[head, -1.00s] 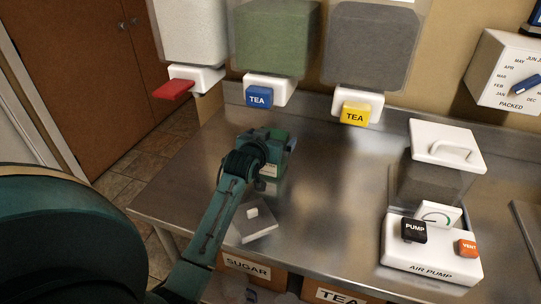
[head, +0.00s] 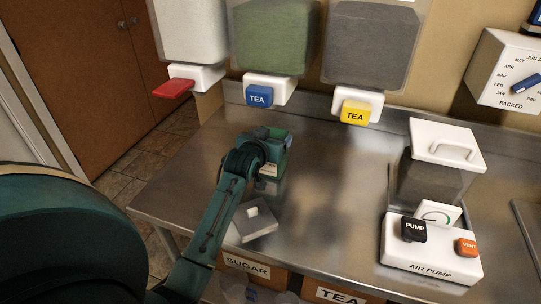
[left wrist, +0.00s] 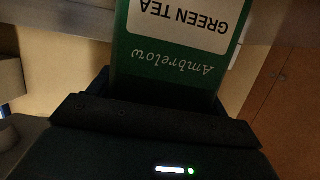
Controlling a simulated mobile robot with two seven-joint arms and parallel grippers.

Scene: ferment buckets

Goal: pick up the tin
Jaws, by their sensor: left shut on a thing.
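The tin is green with a white label reading GREEN TEA, and it fills the top middle of the left wrist view (left wrist: 172,62). In the head view the tin (head: 270,169) stands on the steel bench, mostly hidden behind my left wrist. My left gripper (head: 272,143) is shut on the tin. The left wrist view shows the gripper body across the bottom and the tin between the jaws. I cannot tell whether the tin's base touches the bench. My right gripper is not in view.
A loose lid with a white knob (head: 254,222) lies on the bench in front of the tin. Dispensers with a blue TEA tab (head: 259,96) and a yellow TEA tab (head: 355,112) hang behind. An air pump (head: 432,250) and white-lidded container (head: 440,165) stand right. The middle bench is clear.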

